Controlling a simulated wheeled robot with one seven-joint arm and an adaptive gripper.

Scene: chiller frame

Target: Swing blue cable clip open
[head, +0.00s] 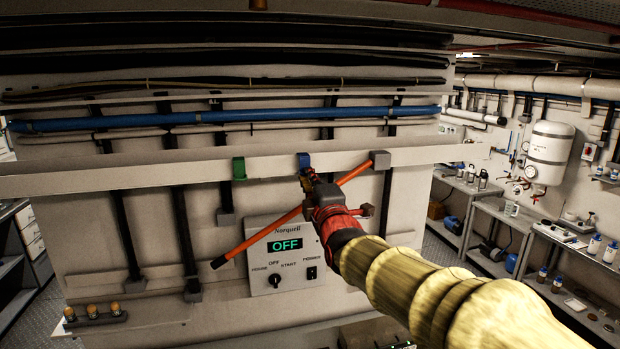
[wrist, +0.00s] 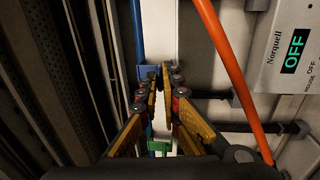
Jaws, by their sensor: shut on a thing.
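The blue cable clip (head: 303,160) sits on the front of the long pale rail, right of the green clip. My gripper (head: 306,181) reaches it from below and in front, with its fingertips at the clip's lower part. In the wrist view, the blue clip (wrist: 146,72) shows just beyond and beside the fingertips of my gripper (wrist: 159,76). The fingers are nearly together and shut on the blue clip. The fingers hide part of the clip, and how far it is swung cannot be told.
The green clip (head: 239,168) is on the same rail (head: 120,178). An orange bar (head: 255,240) slants behind my arm, close to the gripper. The Norquell control box (head: 284,262), reading OFF, is below. A blue pipe (head: 230,116) runs above the rail.

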